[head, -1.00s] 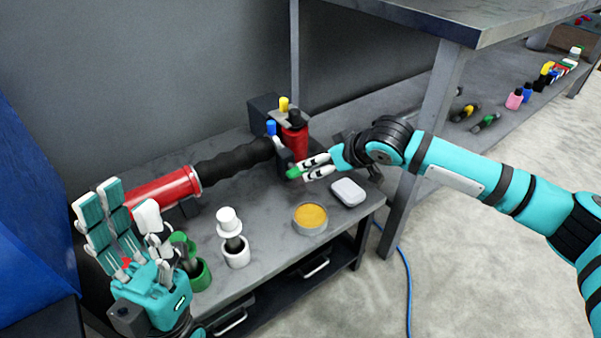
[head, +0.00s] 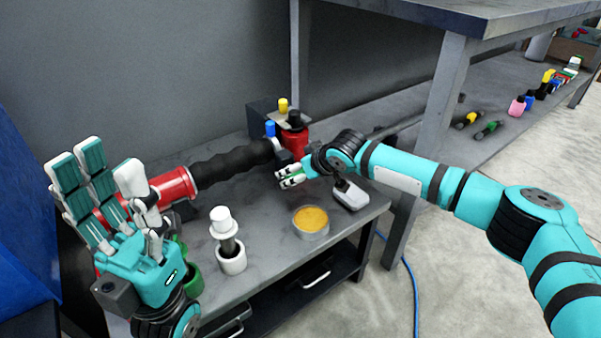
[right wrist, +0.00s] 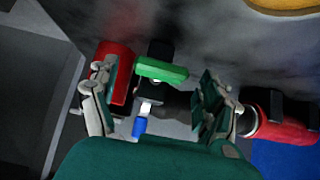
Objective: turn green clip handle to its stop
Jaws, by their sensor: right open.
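The green clip handle (right wrist: 162,70) shows in the right wrist view as a short bar across a dark clip. It lies in the gap between the spread fingers of my right gripper (right wrist: 158,95), towards their tips; I see no finger closed on it. My left gripper (head: 100,170) is open and empty, fingers up, at the left above the bench.
Blue (head: 270,129) and yellow (head: 283,104) handles and a red cylinder (head: 295,140) stand close behind my right gripper. A round tin (head: 311,224), a white-grey box (head: 350,194) and a white-capped holder (head: 231,258) occupy the bench (head: 268,265) front.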

